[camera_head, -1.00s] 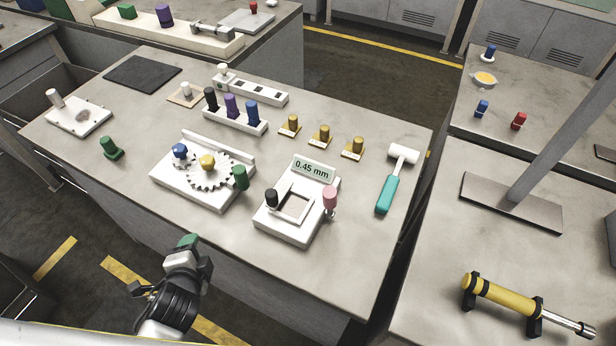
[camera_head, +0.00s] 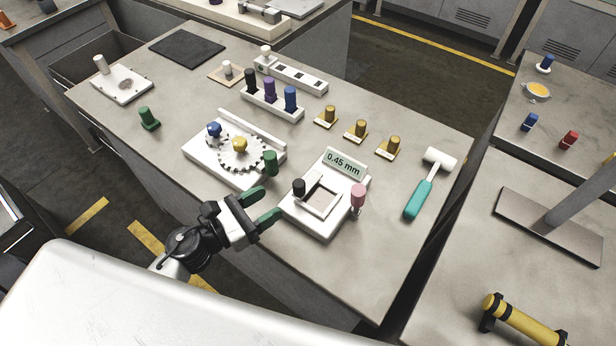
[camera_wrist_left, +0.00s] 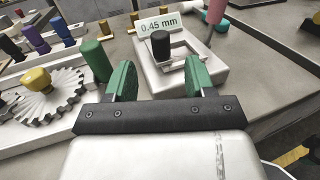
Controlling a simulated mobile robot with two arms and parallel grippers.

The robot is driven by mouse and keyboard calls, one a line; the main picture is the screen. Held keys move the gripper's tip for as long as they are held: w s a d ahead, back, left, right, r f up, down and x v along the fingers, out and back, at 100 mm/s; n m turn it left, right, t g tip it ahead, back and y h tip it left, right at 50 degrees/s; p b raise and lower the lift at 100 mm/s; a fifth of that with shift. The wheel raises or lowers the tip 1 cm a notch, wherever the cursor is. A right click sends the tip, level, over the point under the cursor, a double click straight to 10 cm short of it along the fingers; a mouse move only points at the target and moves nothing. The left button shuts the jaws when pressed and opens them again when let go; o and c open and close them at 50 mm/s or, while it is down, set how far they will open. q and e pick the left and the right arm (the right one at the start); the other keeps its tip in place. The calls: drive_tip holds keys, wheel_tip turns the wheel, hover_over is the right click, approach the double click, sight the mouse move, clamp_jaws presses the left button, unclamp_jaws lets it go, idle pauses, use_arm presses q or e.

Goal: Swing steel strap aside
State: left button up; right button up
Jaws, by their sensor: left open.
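The white fixture (camera_head: 318,228) with the "0.45 mm" display (camera_head: 345,164) stands on the table. It carries a black knob (camera_head: 298,187), a pink handle (camera_head: 358,196) and a square frame. A thin grey strip by the black knob looks like the steel strap; its outline is hard to make out. My left gripper (camera_head: 262,205) is open and empty, with green fingers, just left of the fixture at the table's front edge. In the left wrist view the black knob (camera_wrist_left: 161,47) shows ahead, between the fingers and beyond their tips. My right gripper is not in view.
A teal-handled mallet (camera_head: 419,199) lies to the right. Several brass pieces stand behind. The table front right of the fixture is clear.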

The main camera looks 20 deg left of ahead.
sight(302, 181)
use_arm(q)
drive_tip(key=p+x, duration=0.3)
drive_tip(key=x, duration=0.6)
drive_tip(key=shift+w+d+r, duration=0.1)
drive_tip(key=shift+w+d, duration=0.05)
drive_tip(key=shift+w, duration=0.05)
drive_tip(key=shift+w+d+p, duration=0.3)
drive_tip(key=shift+w+d, duration=0.05)
drive_tip(key=shift+w, duration=0.05)
clamp_jaws()
